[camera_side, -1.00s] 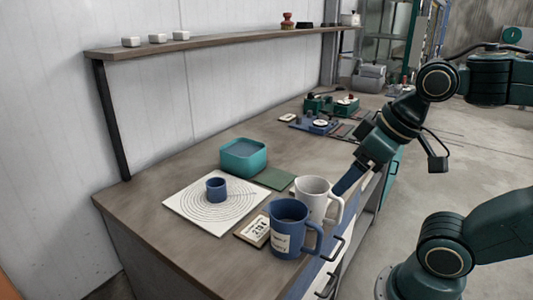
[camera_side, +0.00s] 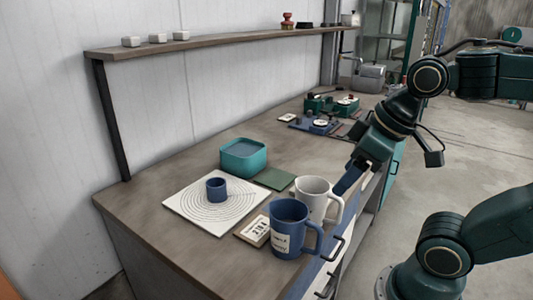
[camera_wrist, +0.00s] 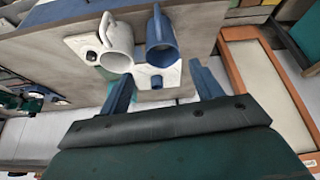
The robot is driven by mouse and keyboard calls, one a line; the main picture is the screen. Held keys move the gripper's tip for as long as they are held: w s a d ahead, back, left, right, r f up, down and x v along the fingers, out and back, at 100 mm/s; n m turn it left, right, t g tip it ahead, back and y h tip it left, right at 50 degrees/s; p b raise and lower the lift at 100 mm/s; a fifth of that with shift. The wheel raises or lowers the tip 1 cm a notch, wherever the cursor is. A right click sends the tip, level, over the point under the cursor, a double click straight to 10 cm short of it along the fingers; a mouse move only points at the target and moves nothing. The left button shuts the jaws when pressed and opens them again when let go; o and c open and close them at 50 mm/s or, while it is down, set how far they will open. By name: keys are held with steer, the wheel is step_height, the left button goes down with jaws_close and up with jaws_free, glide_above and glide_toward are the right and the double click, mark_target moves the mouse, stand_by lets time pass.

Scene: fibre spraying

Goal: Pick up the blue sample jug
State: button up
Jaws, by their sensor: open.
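The blue sample jug (camera_side: 288,238) stands upright at the near edge of the bench, with a white label on its side and its handle to the right. In the wrist view the blue jug (camera_wrist: 160,42) is beyond the fingers, with its handle pointing up the picture. A white jug (camera_side: 312,193) stands just behind it; it also shows in the wrist view (camera_wrist: 117,48), left of the blue one. My gripper (camera_side: 349,180) is open and empty, beside the white jug and apart from the blue jug. Its two spread fingers show in the wrist view (camera_wrist: 160,80).
A small blue cup (camera_side: 216,187) stands on a white board with rings (camera_side: 188,204). A label card (camera_side: 253,231) lies beside the blue jug. A teal tub (camera_side: 243,156) and a green mat (camera_side: 275,178) are behind. The bench's left part is clear.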

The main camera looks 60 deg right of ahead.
steer(key=w+n+g, duration=0.1)
steer(key=w+n, duration=0.1)
steer(key=n, duration=0.2)
steer(key=n+g+y, duration=0.4)
steer(key=n, duration=0.9)
glide_toward(316, 225)
step_height(316, 225, up, 3)
steer(key=d, duration=0.3)
steer(key=shift+w+a+f, duration=0.15)
steer(key=shift+w+a, duration=0.1)
steer(key=shift+x, duration=4.15)
steer(key=shift+s+a, duration=0.1)
steer(key=shift+a, duration=0.05)
steer(key=shift+x, duration=2.7)
